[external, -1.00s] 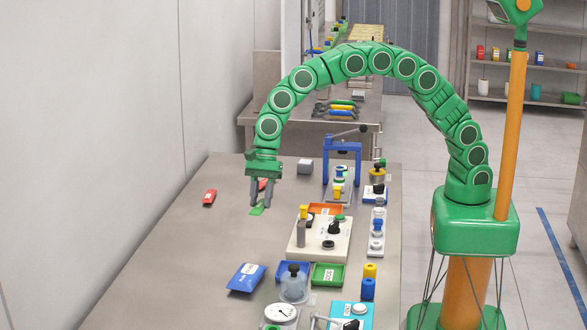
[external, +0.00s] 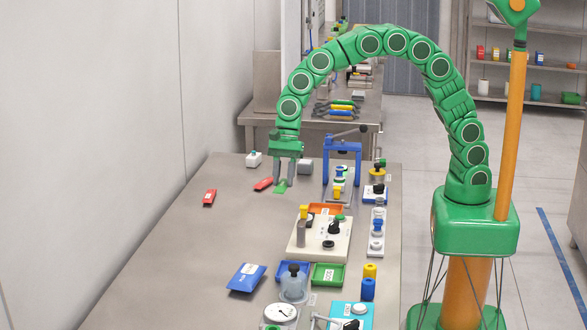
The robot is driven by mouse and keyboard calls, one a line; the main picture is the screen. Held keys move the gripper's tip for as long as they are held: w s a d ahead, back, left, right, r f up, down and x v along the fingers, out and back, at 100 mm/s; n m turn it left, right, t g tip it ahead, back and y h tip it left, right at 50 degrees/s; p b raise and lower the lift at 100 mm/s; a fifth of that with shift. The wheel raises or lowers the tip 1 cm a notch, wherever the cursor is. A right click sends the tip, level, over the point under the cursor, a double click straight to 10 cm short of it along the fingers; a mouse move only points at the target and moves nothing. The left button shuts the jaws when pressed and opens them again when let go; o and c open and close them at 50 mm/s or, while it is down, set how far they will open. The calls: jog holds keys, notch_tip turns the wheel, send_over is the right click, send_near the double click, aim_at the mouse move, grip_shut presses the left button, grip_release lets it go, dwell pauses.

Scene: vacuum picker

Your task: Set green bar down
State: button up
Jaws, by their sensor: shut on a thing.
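The green bar (external: 281,187) is a small bright green piece below my gripper's fingertips, over the far part of the steel table. My gripper (external: 286,178) points down and is shut on the bar. I cannot tell whether the bar touches the tabletop or hangs just above it. The upper part of the bar is hidden between the fingers.
A red bar (external: 263,184) lies just left of my gripper, and another red bar (external: 209,197) lies farther left. A grey block (external: 305,166) is close on the right. A blue press frame (external: 342,154) stands beyond it. The table's left middle is clear.

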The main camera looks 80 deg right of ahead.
jog(key=s+d+n, duration=0.1)
jog(key=s+d, duration=0.1)
jog(key=d, duration=1.1)
send_over(253, 211)
jog(key=d, duration=0.2)
jog(key=shift+a+f, duration=0.15)
jog(key=shift+f, duration=2.25)
jog(key=shift+a+f, duration=0.1)
jog(key=shift+f, duration=2.3)
jog(key=shift+w+f, duration=0.1)
jog(key=shift+f, duration=1.55)
jog(key=shift+f, duration=0.1)
jog(key=o, duration=1)
